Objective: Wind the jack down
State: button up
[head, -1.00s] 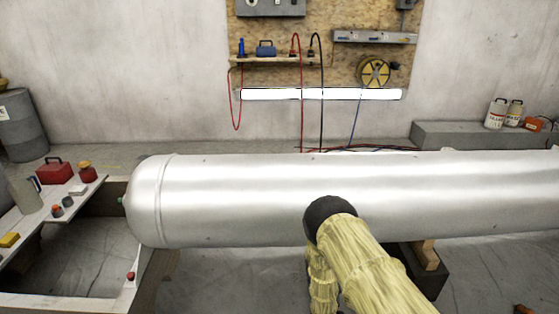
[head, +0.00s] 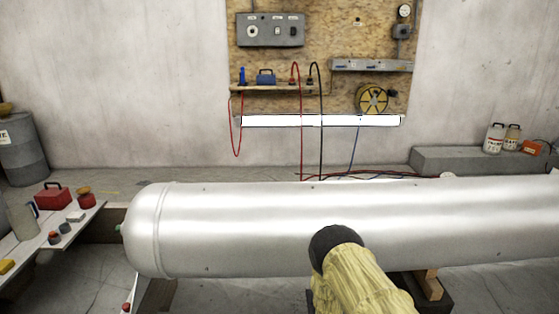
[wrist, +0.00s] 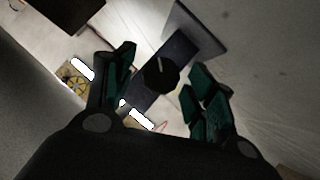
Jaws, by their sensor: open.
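In the wrist view my gripper (wrist: 160,68) is open, with its green-padded fingers apart. A dark, many-sided knob (wrist: 160,77) with a pale line on its face shows between the fingers. I cannot tell whether they touch it. Behind the knob runs a blue-grey bar (wrist: 148,92) that meets a flat grey plate (wrist: 193,32); these look like parts of the jack. In the head view the large silver cylinder (head: 350,220) lies across the scene. My yellow-sleeved arm reaches in front of it, and neither my gripper nor the jack can be made out there.
A dark block with a wooden piece (head: 430,287) stands under the cylinder at right. A bench with a red toolbox (head: 53,195) and small items is at left. Cables hang from a wall board (head: 345,45) near a yellow reel (head: 373,98). A grey ledge (head: 455,160) runs along the back wall.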

jog(key=m+y+b, duration=0.1)
jog(key=m+y, duration=0.1)
jog(key=m+y+b, duration=0.1)
jog(key=m+y, duration=0.1)
jog(key=y, duration=0.1)
jog(key=d+m+y+b, duration=0.1)
jog(key=m+y, duration=0.1)
jog(key=y, duration=0.1)
jog(key=shift+m, duration=0.4)
dwell(0.5)
jog(key=shift+c, duration=0.4)
